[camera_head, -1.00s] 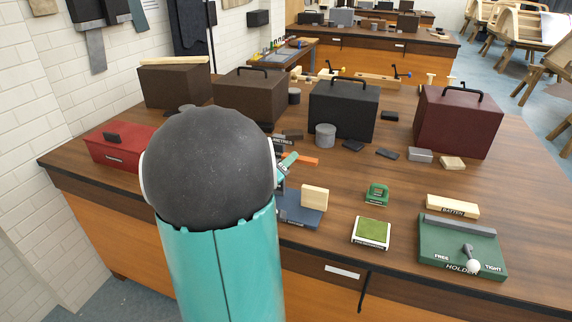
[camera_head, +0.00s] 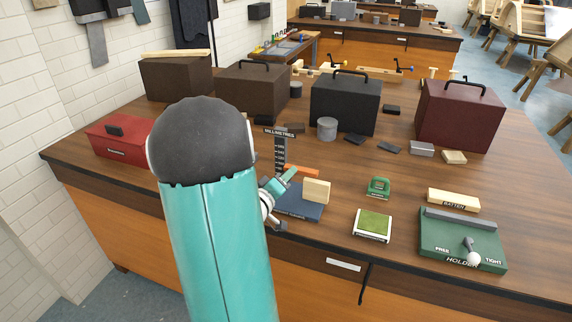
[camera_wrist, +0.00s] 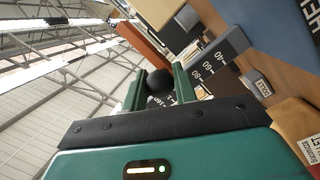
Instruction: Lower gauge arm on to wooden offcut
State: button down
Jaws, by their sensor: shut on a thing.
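The height gauge has a dark upright post (camera_head: 281,152) marked MILLIMETRES and a blue base (camera_head: 297,209). The post's scale also shows in the wrist view (camera_wrist: 219,62). The orange gauge arm (camera_head: 300,171) sticks out to the right from the post. The pale wooden offcut (camera_head: 316,191) stands upright on the base, just below the orange arm in the picture; I cannot tell if they touch. My gripper (camera_head: 284,180) is beside the post on the near side. In the wrist view its green fingers (camera_wrist: 160,88) are shut on a round black knob (camera_wrist: 160,80).
A green sanding-type block (camera_head: 378,187), a white-edged green pad (camera_head: 373,224), a batten (camera_head: 453,200) and a green holder (camera_head: 440,250) lie to the right. Large dark cases (camera_head: 345,104) and a grey cylinder (camera_head: 327,128) stand behind. A red box (camera_head: 118,135) is at left.

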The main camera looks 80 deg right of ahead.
jog(key=shift+f, duration=1)
jog(key=c, duration=1.1)
grip_release()
